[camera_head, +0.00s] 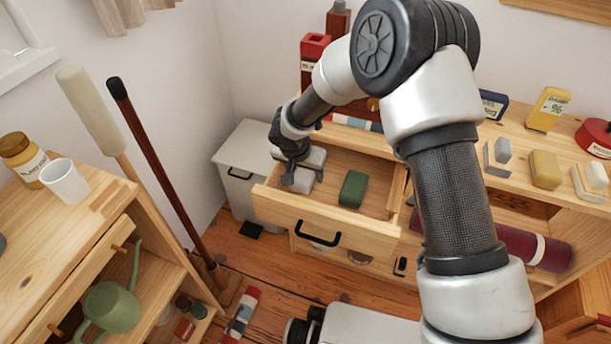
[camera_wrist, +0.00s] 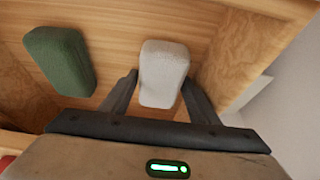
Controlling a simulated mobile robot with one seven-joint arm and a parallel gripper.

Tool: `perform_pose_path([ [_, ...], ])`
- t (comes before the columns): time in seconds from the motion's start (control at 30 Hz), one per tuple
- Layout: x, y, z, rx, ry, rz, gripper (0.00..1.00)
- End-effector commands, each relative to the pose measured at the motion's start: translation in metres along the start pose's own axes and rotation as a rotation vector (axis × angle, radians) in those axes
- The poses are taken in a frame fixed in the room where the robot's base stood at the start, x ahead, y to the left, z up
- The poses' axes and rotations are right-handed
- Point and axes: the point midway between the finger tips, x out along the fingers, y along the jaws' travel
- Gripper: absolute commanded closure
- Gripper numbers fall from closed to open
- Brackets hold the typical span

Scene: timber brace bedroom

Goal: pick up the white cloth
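The white cloth (camera_wrist: 164,72) is a pale, rounded, block-like bundle in the wrist view. It lies inside the open wooden drawer (camera_head: 290,211). My gripper (camera_wrist: 161,77) is open, with one finger on each side of the cloth's near part. A narrow gap shows at the left finger; at the right I cannot tell whether the finger touches. In the head view my gripper (camera_head: 291,178) reaches down into the drawer's left end, and the cloth (camera_head: 304,184) is partly hidden by it.
A dark green block (camera_head: 353,189) lies in the drawer to the right of the cloth; in the wrist view it is at the left (camera_wrist: 60,60). The drawer's walls stand close around my gripper. A grey-white bin (camera_head: 237,165) stands just left of the drawer.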

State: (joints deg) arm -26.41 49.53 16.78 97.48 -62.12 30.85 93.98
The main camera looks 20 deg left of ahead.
Motion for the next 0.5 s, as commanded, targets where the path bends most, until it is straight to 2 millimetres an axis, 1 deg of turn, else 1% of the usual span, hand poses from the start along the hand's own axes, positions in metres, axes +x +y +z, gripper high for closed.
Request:
perform_pose_path([
  [0.03,0.0,-0.0001,0.0003,0.0,-0.001,0.0,0.56],
  [0.13,0.0002,-0.0001,0.0005,-0.001,-0.001,0.0,0.72],
  [0.17,0.0002,-0.0001,0.0005,-0.001,-0.001,0.0,0.75],
  [0.5,-0.0019,-0.0001,-0.0002,-0.002,-0.001,0.0,0.75],
])
